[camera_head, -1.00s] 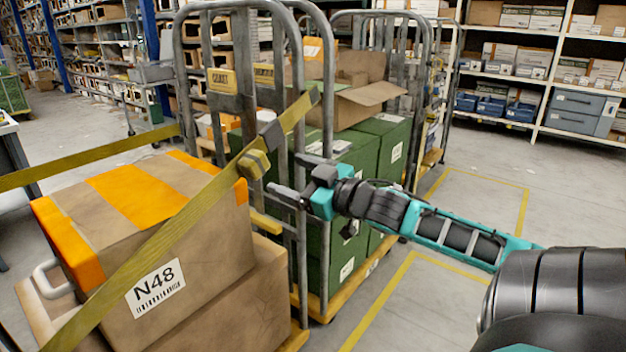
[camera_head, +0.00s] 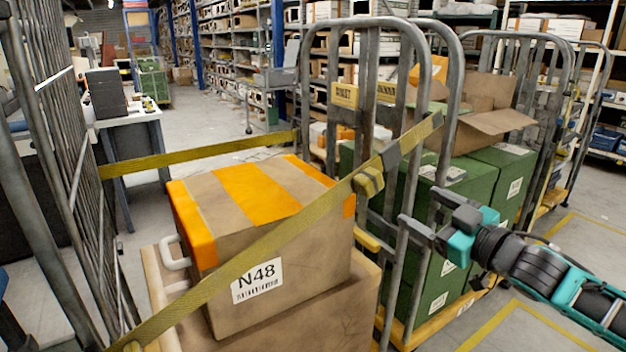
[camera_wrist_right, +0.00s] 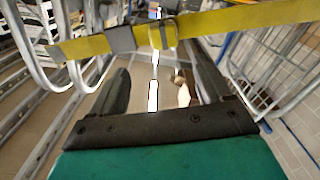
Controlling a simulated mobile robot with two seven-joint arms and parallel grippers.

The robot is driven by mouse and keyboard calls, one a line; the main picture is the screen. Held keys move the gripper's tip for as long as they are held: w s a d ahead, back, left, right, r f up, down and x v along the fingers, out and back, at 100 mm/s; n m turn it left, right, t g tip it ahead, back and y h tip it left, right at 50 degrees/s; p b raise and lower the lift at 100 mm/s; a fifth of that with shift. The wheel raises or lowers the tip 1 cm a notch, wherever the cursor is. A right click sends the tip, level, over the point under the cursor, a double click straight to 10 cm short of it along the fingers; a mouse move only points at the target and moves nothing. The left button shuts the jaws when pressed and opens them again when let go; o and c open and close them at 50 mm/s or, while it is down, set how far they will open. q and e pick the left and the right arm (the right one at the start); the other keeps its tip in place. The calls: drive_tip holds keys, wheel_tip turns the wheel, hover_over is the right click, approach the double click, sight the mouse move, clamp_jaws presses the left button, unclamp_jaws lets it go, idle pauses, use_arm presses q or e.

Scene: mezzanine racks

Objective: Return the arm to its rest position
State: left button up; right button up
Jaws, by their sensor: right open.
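My right gripper (camera_head: 405,228) comes in from the right in the head view, its fingers pointing left beside the cage's metal upright. In the right wrist view its two dark fingers (camera_wrist_right: 158,92) stand apart with nothing held between them. A yellow strap (camera_head: 258,232) with a buckle (camera_head: 369,181) runs slantwise across the box marked N48 (camera_head: 285,285). The strap (camera_wrist_right: 250,20) also crosses above the fingers in the wrist view, apart from them as far as I can tell. My left gripper is not in view.
Grey cage bars (camera_head: 309,110) stand close to my right gripper. Behind them are green boxes (camera_head: 500,165) and an open carton (camera_head: 480,125). Another mesh cage side (camera_head: 75,170) rises at the left. Floor with yellow lines (camera_head: 500,325) is clear at the lower right.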

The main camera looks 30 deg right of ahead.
drive_tip(key=s+a+f+m+g+h, duration=0.1)
drive_tip(key=s+a+f+g, duration=0.15)
drive_tip(key=f, duration=0.65)
drive_tip(key=s+a+f+m+g+h, duration=0.1)
drive_tip(key=s+f+m, duration=0.15)
drive_tip(key=f, duration=0.65)
drive_tip(key=s+a+f+g+y, duration=0.1)
drive_tip(key=s+a+f, duration=0.1)
drive_tip(key=a+f, duration=0.2)
drive_tip(key=s+a+f+g+y, duration=0.1)
drive_tip(key=a+f, duration=0.4)
drive_tip(key=a, duration=0.6)
drive_tip(key=s+a+f+g+y, duration=0.1)
drive_tip(key=s+a+f, duration=0.2)
drive_tip(key=a, duration=0.4)
drive_tip(key=shift+a+f+n+g+p, duration=0.15)
drive_tip(key=shift+f+n+g+p, duration=0.25)
drive_tip(key=shift+f, duration=0.4)
drive_tip(key=shift+c, duration=0.2)
